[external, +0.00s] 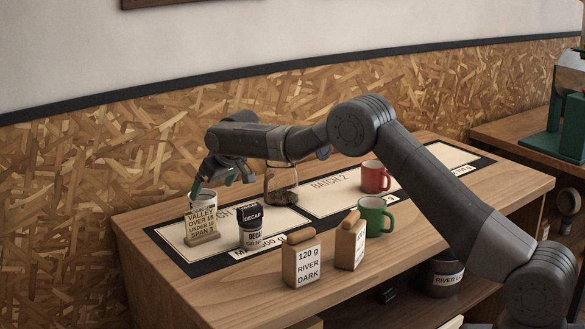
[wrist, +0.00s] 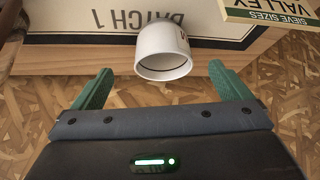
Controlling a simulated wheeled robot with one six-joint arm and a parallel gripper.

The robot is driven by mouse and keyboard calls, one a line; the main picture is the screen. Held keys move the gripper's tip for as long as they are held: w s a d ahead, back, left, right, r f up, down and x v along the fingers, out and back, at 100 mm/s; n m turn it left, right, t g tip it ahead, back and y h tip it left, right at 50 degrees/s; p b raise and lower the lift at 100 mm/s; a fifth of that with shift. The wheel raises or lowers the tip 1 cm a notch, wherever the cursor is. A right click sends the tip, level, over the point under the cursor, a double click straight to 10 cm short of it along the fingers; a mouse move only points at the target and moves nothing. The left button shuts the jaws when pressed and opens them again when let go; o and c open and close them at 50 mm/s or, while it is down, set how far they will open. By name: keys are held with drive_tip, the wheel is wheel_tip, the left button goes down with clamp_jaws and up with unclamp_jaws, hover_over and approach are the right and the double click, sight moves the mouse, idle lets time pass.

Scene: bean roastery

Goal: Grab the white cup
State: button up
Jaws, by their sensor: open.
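The white cup (external: 203,194) stands at the left end of the table, partly hidden behind a small sign. It also shows in the wrist view (wrist: 163,48), just ahead of and between my fingers. My gripper (external: 214,182) is open and empty at the cup, with one green finger near its left rim. In the wrist view my gripper (wrist: 160,78) has its two green fingers spread wider than the cup. I cannot tell whether either finger touches it.
A sieve-size sign (external: 202,224) stands right in front of the cup. A dark DECAF container (external: 250,232) and a glass jar (external: 282,186) stand to the right. A red mug (external: 375,177), a green mug (external: 374,217) and labelled wooden blocks (external: 301,262) are farther right.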

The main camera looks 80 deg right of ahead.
sight(201, 205)
drive_tip(key=shift+p+x, duration=0.35)
drive_tip(key=shift+x, duration=1.6)
drive_tip(key=shift+w+d+f+p, duration=0.25)
drive_tip(key=shift+w+f+p, duration=0.2)
drive_tip(key=shift+w+f, duration=0.05)
drive_tip(key=shift+w+d+f+p, duration=0.2)
drive_tip(key=shift+w+f+p, duration=0.2)
drive_tip(key=shift+w+f, duration=0.15)
drive_tip(key=shift+x, duration=1.1)
drive_tip(key=c, duration=1.2)
